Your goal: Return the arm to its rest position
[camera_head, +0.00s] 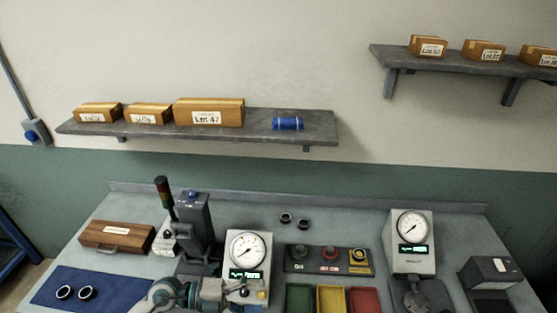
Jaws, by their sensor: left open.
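My right gripper does not show.
Two dark rings (87,293) lie on a blue mat (50,285), two more (286,218) at the back of the bench. A shelf (320,127) hangs above.

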